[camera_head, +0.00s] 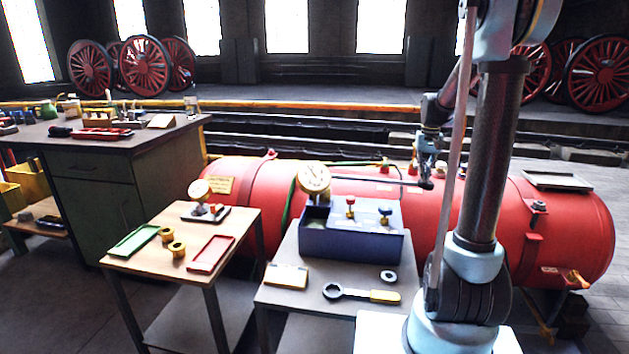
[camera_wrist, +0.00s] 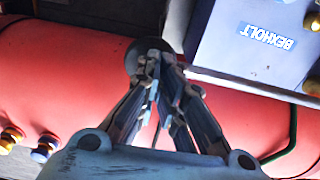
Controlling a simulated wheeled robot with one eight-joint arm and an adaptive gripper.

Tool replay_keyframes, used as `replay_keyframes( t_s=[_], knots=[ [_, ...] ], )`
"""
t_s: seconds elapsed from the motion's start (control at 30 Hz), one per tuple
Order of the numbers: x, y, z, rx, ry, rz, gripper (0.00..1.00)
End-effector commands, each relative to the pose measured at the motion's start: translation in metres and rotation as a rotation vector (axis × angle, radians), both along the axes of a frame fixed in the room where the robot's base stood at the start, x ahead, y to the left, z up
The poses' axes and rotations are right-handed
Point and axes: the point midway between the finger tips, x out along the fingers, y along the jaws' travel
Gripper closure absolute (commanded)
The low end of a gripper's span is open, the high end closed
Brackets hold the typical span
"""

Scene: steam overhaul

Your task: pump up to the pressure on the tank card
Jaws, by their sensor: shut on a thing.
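A blue pump box (camera_head: 350,245) stands on a small table and carries a round white gauge (camera_head: 314,178), a red-topped valve (camera_head: 350,202) and a blue-topped valve (camera_head: 386,211). Its dark lever (camera_head: 375,181) reaches right, nearly level, to a black knob (camera_wrist: 138,52). My gripper (camera_head: 427,175) is shut on the lever at the knob; in the wrist view its fingers (camera_wrist: 160,68) close there, partly hiding it. The red tank (camera_head: 345,210) lies behind. A yellowish card (camera_head: 220,185) is on its left part. The gauge reading and card writing are too small to read.
On the pump table lie a wrench (camera_head: 360,294), a dark ring (camera_head: 388,277) and a pale notepad (camera_head: 287,275). The left table holds a green tray (camera_head: 134,241), a red tray (camera_head: 211,253) and brass parts. A cluttered workbench (camera_head: 130,145) stands farther left.

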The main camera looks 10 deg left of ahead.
Motion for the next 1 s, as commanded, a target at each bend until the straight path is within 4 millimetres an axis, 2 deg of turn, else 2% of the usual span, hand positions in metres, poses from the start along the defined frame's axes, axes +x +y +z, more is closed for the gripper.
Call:
replay_keyframes(
  t_s=[0.4, 0.47, 0.57, 1.0],
  knots=[
    [-0.001, 0.003, -0.038, 0.004, 0.0, 0.003, 1.0],
    [-0.001, 0.002, -0.035, 0.004, 0.0, 0.003, 1.0],
    [-0.001, 0.002, -0.028, 0.004, 0.0, 0.003, 1.0],
    [0.0, 0.001, 0.044, 0.002, 0.0, 0.001, 1.0]
  ],
)
